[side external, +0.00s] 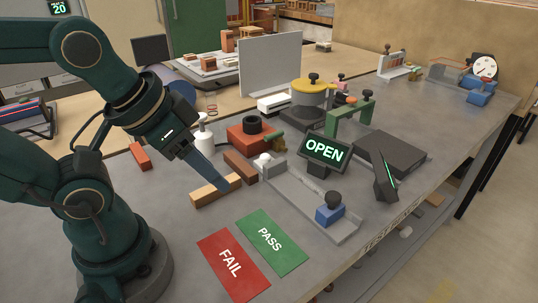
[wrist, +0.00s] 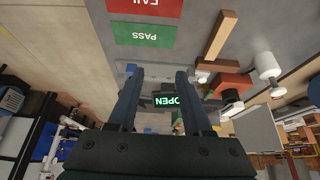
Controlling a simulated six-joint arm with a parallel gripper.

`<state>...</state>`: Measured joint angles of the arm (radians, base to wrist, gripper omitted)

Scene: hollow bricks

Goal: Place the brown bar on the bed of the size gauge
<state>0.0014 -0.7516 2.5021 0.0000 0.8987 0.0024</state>
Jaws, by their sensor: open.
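The brown bar (side external: 240,167) lies on the grey table beside a lighter tan bar (side external: 208,193); in the wrist view the brown bar (wrist: 213,66) is right of my fingers. The size gauge is a long grey bed (side external: 292,196) with a blue block (side external: 329,214) and black knob at its near end. Its display (side external: 325,151) reads OPEN and also shows between my fingers in the wrist view (wrist: 167,100). My gripper (side external: 222,187) is open and empty. Its fingers overlap the tan bar in the side view; their height above it is unclear.
Red FAIL (side external: 232,266) and green PASS (side external: 272,241) mats lie at the front. A red block with a black ring (side external: 250,136) stands behind the brown bar. A red bar (side external: 140,156) lies near my arm. A dark box (side external: 391,158) stands right of the display.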

